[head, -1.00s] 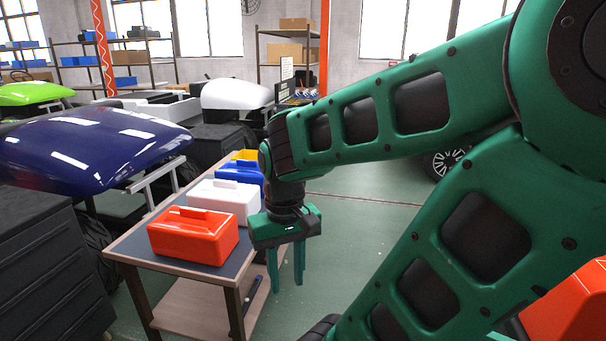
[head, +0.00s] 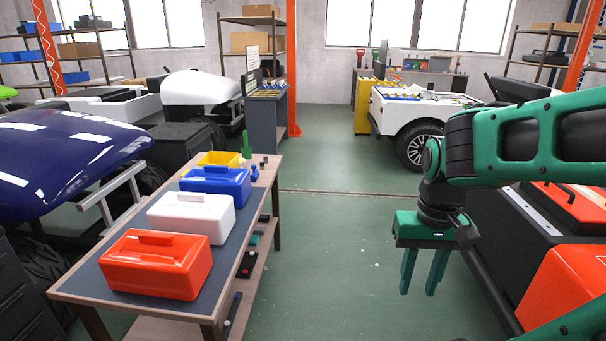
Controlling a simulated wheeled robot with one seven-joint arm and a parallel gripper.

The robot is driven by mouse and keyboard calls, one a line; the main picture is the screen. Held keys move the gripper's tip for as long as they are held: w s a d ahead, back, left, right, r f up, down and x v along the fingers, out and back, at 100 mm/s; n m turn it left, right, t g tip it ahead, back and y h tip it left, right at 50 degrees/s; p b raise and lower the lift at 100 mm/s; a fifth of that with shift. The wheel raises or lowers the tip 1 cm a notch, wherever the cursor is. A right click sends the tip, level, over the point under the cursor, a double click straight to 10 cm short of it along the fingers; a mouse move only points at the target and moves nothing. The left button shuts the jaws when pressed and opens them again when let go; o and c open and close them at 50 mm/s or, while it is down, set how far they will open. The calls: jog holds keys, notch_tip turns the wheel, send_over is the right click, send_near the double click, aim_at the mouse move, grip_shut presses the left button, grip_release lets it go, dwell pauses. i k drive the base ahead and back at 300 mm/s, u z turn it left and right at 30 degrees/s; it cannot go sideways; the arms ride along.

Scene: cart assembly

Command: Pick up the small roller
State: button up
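No roller can be made out for certain. At the far end of the wooden table (head: 120,246) stand a green upright item (head: 246,145) and a few small dark pieces (head: 264,161), too small to identify. My gripper (head: 418,291) hangs over the aisle to the right of the table, fingers pointing down. Its two fingers are apart with nothing between them. It is clear of the table and touches nothing.
The green floor (head: 330,240) is open. A white vehicle (head: 408,108) stands behind.

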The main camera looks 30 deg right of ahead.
aim_at(255, 175)
jog(key=z, duration=0.85)
jog(key=i, duration=3.1)
jog(key=u, duration=1.05)
